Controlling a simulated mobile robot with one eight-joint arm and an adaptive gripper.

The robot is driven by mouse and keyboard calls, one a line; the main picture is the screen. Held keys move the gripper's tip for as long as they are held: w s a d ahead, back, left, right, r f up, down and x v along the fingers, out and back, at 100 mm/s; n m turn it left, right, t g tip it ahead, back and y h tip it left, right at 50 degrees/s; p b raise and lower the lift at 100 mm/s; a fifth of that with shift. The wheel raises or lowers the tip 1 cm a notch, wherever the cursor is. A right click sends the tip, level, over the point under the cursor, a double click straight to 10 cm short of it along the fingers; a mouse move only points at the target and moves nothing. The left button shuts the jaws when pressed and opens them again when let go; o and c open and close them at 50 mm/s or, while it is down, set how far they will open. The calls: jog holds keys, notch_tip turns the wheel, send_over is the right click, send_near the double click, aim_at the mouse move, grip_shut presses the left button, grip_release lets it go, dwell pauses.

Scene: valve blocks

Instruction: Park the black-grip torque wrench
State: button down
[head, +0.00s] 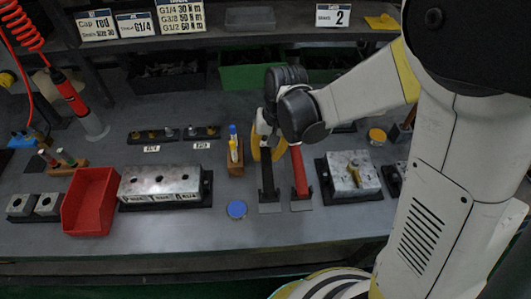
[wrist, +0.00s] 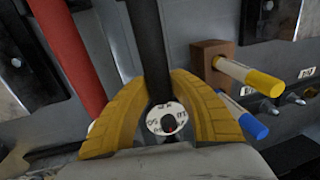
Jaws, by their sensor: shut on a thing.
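The black-grip torque wrench (head: 267,182) is between the yellow fingers of my gripper (head: 267,152). In the wrist view, my gripper (wrist: 157,82) is shut around the wrench's black shaft (wrist: 151,40), close to a round white numbered dial (wrist: 166,119). In the head view, the black grip points toward the front, over a small grey plate (head: 270,208). I cannot tell whether it touches the plate. A red-grip wrench (head: 300,172) is just to the right, beside it and apart; its red grip also shows in the wrist view (wrist: 75,50). My wrist hides the upper parts of both wrenches.
A wooden block (head: 236,168) with yellow and blue markers stands close on the left. A blue disc (head: 237,209) lies in front. A metal valve block (head: 354,174) is at right; a longer one (head: 160,184) and a red bin (head: 91,202) are at left.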

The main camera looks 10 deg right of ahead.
jog(key=shift+f, duration=0.1)
jog(key=c, duration=1.1)
grip_release()
jog(key=shift+c, duration=0.2)
notch_tip(320, 180, up, 12)
jog(key=d, duration=0.2)
jog(key=shift+s, duration=0.15)
jog(key=s+d+r+t+h, duration=0.1)
jog(key=s+d+r+t, duration=0.3)
jog(key=s+d+t, duration=0.3)
jog(key=s+d, duration=0.3)
jog(key=d, duration=0.1)
jog(key=shift+s+d+h, duration=0.25)
jog(key=shift+h, duration=0.15)
